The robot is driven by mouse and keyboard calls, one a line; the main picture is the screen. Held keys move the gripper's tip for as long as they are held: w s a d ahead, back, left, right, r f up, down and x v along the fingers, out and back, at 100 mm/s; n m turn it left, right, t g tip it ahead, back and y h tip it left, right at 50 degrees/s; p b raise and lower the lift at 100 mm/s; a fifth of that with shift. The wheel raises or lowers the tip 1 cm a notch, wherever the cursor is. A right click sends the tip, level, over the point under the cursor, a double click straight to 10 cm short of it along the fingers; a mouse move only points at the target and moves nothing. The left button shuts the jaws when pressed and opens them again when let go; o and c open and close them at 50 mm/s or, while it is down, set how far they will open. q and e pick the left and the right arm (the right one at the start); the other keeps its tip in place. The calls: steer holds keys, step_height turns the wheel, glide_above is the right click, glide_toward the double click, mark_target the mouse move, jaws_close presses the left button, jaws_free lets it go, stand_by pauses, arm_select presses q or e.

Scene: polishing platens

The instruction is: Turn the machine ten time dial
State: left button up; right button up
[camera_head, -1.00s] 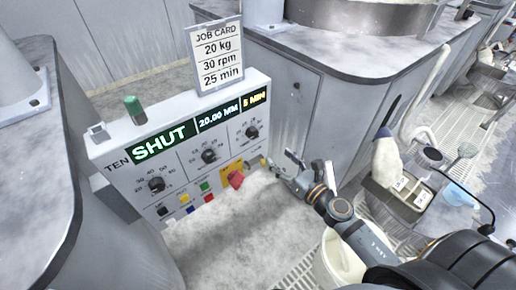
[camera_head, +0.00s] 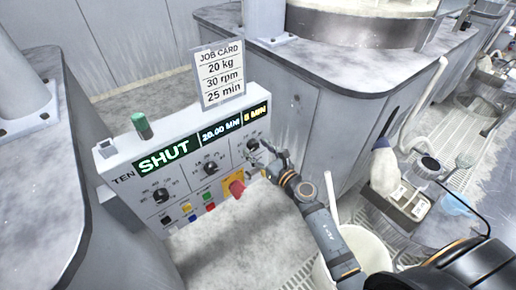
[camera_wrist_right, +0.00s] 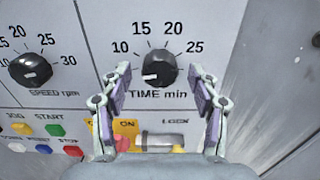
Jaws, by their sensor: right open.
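The TIME min dial (camera_head: 253,144) is a black knob at the right end of machine TEN's panel (camera_head: 178,185). In the right wrist view the TIME dial (camera_wrist_right: 160,69) has a scale reading 10 to 25, and its white mark points to the lower left. My right gripper (camera_head: 262,157) is in front of this dial. In the wrist view its open fingers (camera_wrist_right: 160,82) stand on either side of the knob, with gaps between; I cannot tell the depth. The display (camera_head: 254,114) reads 5 MIN. My left gripper is not in view.
The job card (camera_head: 222,82) reads 20 kg, 30 rpm, 25 min. The SPEED dial (camera_wrist_right: 30,71) is left of the TIME dial. Coloured buttons and a red knob (camera_head: 236,187) on a yellow plate sit below. A white bucket (camera_head: 362,250) stands near my right arm.

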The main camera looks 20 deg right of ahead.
steer(key=c, duration=1.2)
